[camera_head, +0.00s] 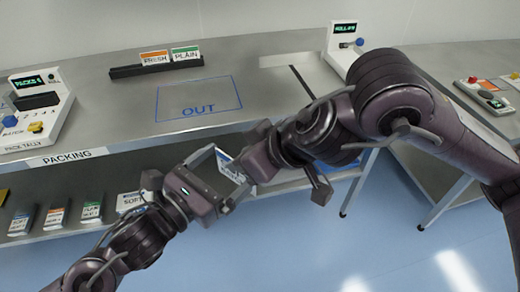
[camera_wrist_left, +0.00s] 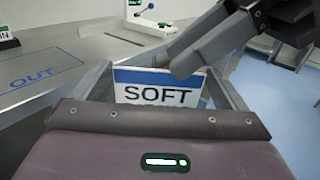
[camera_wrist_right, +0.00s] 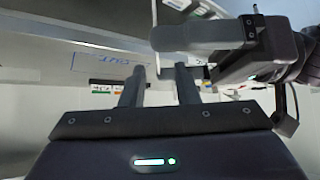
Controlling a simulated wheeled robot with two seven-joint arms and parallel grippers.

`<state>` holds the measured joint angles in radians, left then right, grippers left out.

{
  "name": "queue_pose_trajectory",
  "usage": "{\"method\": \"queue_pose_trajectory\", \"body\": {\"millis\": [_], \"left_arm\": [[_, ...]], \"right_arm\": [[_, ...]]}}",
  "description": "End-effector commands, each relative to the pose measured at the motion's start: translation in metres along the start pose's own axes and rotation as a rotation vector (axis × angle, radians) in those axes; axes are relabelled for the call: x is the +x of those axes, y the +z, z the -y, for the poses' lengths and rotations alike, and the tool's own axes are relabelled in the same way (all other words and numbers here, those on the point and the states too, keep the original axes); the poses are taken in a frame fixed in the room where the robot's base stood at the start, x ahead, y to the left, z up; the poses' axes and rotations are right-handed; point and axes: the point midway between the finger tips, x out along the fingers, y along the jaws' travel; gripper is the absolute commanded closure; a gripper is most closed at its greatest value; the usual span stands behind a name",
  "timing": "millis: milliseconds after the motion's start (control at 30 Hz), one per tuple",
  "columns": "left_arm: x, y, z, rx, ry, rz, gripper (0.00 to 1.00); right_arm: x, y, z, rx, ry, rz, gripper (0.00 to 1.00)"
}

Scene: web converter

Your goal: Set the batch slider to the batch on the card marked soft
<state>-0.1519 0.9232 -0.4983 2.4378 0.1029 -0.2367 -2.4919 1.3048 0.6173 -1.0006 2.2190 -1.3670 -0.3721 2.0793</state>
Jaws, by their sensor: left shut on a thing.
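My left gripper (camera_head: 228,178) is shut on a white card with a blue band marked SOFT (camera_wrist_left: 155,94), held up off the table. The card is partly hidden in the head view (camera_head: 229,165). My right gripper (camera_wrist_right: 160,80) is open beside the card; one of its fingers overlaps the card's upper right corner in the left wrist view, and I cannot tell if they touch. The card's batch is not readable.
The packing table (camera_head: 120,110) has an OUT outline (camera_head: 198,98) and a black rack (camera_head: 130,71) with FRESH and PLAIN cards. A roll unit (camera_head: 338,58) stands at the right. Several labelled packs sit on the lower shelf (camera_head: 62,231).

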Motion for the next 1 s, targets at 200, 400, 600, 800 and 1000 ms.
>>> {"method": "queue_pose_trajectory", "body": {"millis": [200, 400, 600, 800, 1000], "left_arm": [[0.000, 0.000, 0.000, 0.000, 0.000, 0.000, 0.27], [0.000, 0.000, 0.000, 0.000, 0.000, 0.000, 0.27], [0.000, 0.000, 0.000, 0.000, 0.000, 0.000, 0.27], [0.000, 0.000, 0.000, 0.000, 0.000, 0.000, 0.27], [0.000, 0.000, 0.000, 0.000, 0.000, 0.000, 0.27]], "right_arm": [[0.037, 0.000, 0.000, 0.001, -0.002, 0.001, 0.72], [0.053, -0.001, 0.001, 0.000, -0.001, -0.002, 0.72], [0.056, -0.001, 0.000, -0.001, -0.001, -0.001, 0.72], [0.056, -0.001, 0.000, -0.001, -0.001, -0.002, 0.81], [0.056, -0.001, 0.001, -0.001, -0.002, -0.002, 1.00]]}}
